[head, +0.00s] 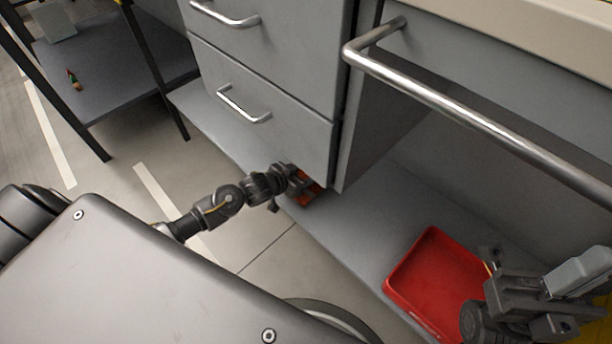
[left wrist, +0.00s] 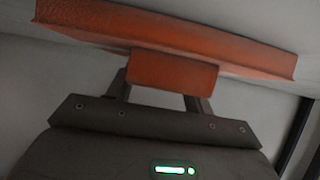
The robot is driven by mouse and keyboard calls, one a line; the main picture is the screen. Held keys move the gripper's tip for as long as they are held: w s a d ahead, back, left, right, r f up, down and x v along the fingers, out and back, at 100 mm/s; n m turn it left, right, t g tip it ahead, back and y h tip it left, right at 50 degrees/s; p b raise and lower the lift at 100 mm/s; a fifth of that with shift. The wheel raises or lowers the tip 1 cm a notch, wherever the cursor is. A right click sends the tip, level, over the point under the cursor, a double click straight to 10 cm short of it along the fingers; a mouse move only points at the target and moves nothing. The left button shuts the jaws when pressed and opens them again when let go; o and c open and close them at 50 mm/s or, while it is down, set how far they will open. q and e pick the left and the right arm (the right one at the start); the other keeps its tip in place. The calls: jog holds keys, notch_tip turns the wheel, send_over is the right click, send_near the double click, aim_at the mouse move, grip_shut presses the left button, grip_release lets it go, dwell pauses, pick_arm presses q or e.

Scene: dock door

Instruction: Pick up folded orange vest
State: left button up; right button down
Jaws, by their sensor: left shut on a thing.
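The folded orange vest (head: 308,194) is on the low grey shelf below the drawers, mostly hidden behind my left gripper in the head view. In the left wrist view the orange vest (left wrist: 190,38) spans the top as a wide flat piece with a tab toward me. My left gripper (head: 298,183) is shut on it; in the left wrist view the fingers (left wrist: 160,85) meet at the tab. My right gripper (head: 492,268) is at the right, over the red tray; whether its jaws are open is unclear.
A red tray (head: 404,282) stands on the shelf at the lower right. Drawers with metal handles (head: 243,108) rise directly above my left gripper. A long rail handle (head: 470,108) juts out at upper right. A dark rack (head: 110,93) stands at upper left.

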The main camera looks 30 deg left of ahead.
pick_arm(q)
jog(key=shift+c, duration=1.1)
jog(key=shift+r, duration=0.1)
